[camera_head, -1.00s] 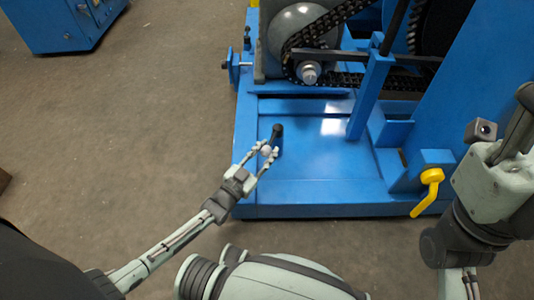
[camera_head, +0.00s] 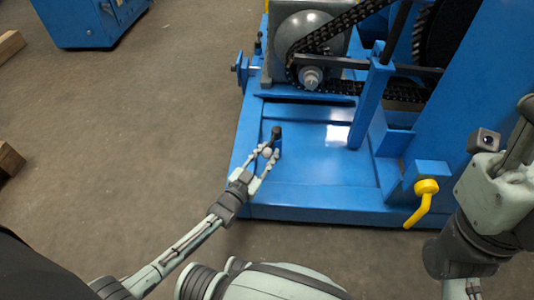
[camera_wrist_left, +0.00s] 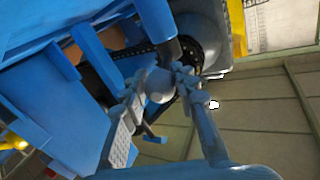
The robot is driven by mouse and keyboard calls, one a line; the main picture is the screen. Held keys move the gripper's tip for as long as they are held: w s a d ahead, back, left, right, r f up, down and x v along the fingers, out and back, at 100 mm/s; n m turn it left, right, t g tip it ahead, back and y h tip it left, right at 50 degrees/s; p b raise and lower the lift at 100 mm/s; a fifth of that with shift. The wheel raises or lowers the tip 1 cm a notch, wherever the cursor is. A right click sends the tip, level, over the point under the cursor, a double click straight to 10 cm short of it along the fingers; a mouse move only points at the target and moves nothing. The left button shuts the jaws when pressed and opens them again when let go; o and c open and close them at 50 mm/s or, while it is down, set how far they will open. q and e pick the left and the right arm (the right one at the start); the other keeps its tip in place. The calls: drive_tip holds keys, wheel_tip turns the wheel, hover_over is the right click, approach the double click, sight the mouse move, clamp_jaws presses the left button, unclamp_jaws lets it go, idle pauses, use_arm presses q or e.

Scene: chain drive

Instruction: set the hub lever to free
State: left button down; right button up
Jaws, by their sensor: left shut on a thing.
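My left gripper (camera_head: 267,155) is shut on a small pale ball knob (camera_wrist_left: 158,85) above the blue base plate (camera_head: 310,180). A short dark rod (camera_head: 276,133) shows just beyond the knob; it also shows in the left wrist view (camera_wrist_left: 174,50). I cannot tell which part the knob and rod belong to. A yellow lever (camera_head: 422,203) hangs on a blue block at the front right of the machine, its lower end bent down to the left; no gripper touches it. I cannot tell which of these is the hub lever. My right gripper is not in view.
A black chain (camera_head: 352,28) runs by a grey motor housing (camera_head: 303,25) behind a blue post (camera_head: 371,105). A blue cabinet (camera_head: 85,25) stands at the top left. Wooden blocks (camera_head: 8,158) lie at the left edge. The floor left of the machine is clear.

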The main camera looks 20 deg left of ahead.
use_arm(q)
drive_tip(key=c, duration=1.1)
unclamp_jaws()
drive_tip(key=shift+c, duration=0.2)
drive_tip(key=s+a, duration=0.2)
drive_tip(key=s, duration=0.9)
drive_tip(key=shift+s, duration=0.4)
drive_tip(key=shift+a, duration=0.1)
